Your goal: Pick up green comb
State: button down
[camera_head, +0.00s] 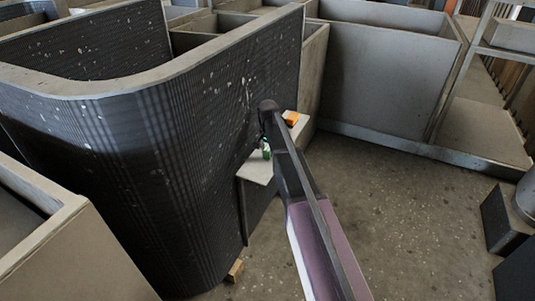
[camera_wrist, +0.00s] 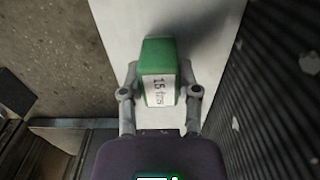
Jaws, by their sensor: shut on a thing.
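In the wrist view a green block-like object (camera_wrist: 158,50) with a white printed label sits between the fingers of my gripper (camera_wrist: 158,82). The fingers are shut on its two sides. It does not clearly look like a comb, and its label is only partly readable. A pale board or shelf (camera_wrist: 118,22) lies under it. In the head view a small part of the green object (camera_head: 266,152) shows beside my arm, over the pale shelf (camera_head: 255,170). My arm hides the rest of it and the fingers.
An orange object (camera_head: 292,118) lies on the shelf's far part. A tall dark ribbed curved wall (camera_head: 180,130) rises just left of the shelf, and shows at right in the wrist view (camera_wrist: 265,90). Grey bins (camera_head: 380,85) stand behind. Open floor (camera_head: 400,210) lies to the right.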

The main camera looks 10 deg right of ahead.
aim_at(268, 148)
jog(key=shift+r, duration=0.15)
notch_tip(268, 148, up, 4)
jog(key=p, duration=0.4)
jog(key=shift+f, duration=0.2)
jog(key=s+d+r+p, duration=0.1)
jog(key=s+d, duration=0.3)
jog(key=s, duration=1.1)
jog(key=shift+s, duration=0.25)
